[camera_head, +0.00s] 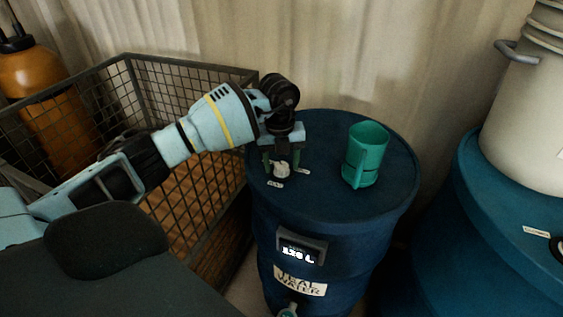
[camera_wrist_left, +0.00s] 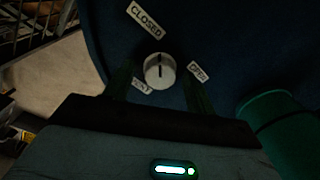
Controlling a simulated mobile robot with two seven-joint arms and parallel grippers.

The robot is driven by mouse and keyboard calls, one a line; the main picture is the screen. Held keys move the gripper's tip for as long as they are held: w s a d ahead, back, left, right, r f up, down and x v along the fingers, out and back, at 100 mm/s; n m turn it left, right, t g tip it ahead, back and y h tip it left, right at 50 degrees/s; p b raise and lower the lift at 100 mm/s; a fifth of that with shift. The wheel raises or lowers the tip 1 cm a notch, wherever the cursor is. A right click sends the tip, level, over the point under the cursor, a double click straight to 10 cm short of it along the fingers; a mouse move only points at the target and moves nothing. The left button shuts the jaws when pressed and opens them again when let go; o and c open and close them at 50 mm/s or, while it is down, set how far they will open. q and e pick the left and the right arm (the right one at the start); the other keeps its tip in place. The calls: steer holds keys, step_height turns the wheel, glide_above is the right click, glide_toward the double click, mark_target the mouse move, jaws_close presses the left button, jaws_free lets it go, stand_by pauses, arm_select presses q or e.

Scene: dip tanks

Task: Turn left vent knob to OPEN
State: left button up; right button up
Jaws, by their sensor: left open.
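The vent knob (camera_head: 282,170) is small, round and white, on top of the blue drum (camera_head: 335,206) labelled TEAL WATER. In the left wrist view the knob (camera_wrist_left: 160,72) has a dark line pointing about straight up the picture, between the CLOSED label (camera_wrist_left: 145,19) at its upper left and the OPEN label (camera_wrist_left: 198,71) at its right. My left gripper (camera_head: 282,160) points down over the knob. Its two fingers are apart, one on each side of the knob; I cannot tell whether they touch it. My right gripper is not in view.
A teal cup (camera_head: 366,155) stands on the drum lid, right of the gripper. A wire mesh crate (camera_head: 200,75) stands left of the drum, with an orange cylinder (camera_head: 30,75) beyond. Another blue drum (camera_head: 480,235) bearing a pale pot (camera_head: 525,125) is at right.

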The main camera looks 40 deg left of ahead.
arm_select(q)
steer(key=shift+f, duration=0.1)
steer(key=c, duration=1)
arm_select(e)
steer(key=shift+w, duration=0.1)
